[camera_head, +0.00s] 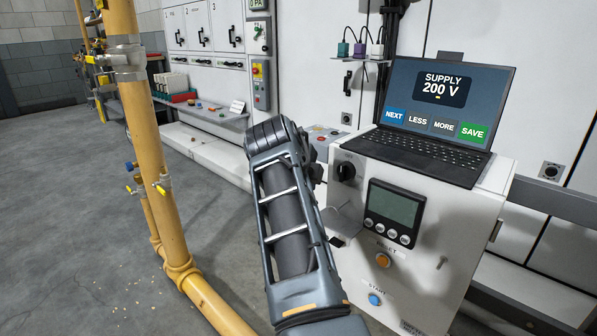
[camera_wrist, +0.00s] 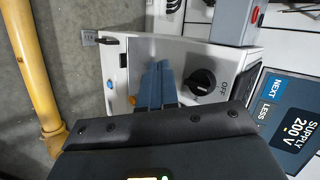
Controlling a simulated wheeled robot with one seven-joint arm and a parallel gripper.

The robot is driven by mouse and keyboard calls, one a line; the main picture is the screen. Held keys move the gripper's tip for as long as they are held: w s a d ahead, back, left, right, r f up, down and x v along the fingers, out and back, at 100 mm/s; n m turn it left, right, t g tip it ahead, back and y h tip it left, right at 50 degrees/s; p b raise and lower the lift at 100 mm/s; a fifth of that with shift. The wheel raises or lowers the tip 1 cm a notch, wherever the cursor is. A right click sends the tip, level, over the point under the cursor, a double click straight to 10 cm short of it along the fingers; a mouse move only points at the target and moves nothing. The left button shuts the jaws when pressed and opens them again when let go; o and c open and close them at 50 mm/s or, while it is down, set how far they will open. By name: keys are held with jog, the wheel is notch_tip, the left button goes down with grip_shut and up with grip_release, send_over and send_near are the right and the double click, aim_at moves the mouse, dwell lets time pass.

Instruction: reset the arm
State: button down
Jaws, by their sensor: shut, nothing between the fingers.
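My gripper (camera_wrist: 160,68) shows in the wrist view with its two blue-grey fingers together and nothing between them. The fingers lie in front of the white control cabinet (camera_wrist: 183,54), between its orange button (camera_wrist: 132,100) and its black knob (camera_wrist: 200,82) marked OFF. I cannot tell whether they touch it. In the head view my arm rises in the middle, partly in front of the cabinet (camera_head: 440,240), and the fingers cannot be made out clearly.
A laptop (camera_head: 425,143) on the cabinet reads "SUPPLY 200 V". The cabinet front has a display (camera_head: 393,207), an orange button (camera_head: 383,260) and a blue button (camera_head: 375,299). A yellow pipe (camera_head: 146,125) stands left of my arm. Grey floor (camera_head: 75,200) beyond it is open.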

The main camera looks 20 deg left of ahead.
jog(key=shift+s+a+r, duration=0.25)
jog(key=shift+s+r, duration=0.35)
jog(key=shift+s+a+r, duration=0.2)
jog(key=shift+s+r, duration=0.35)
jog(key=shift+s, duration=0.05)
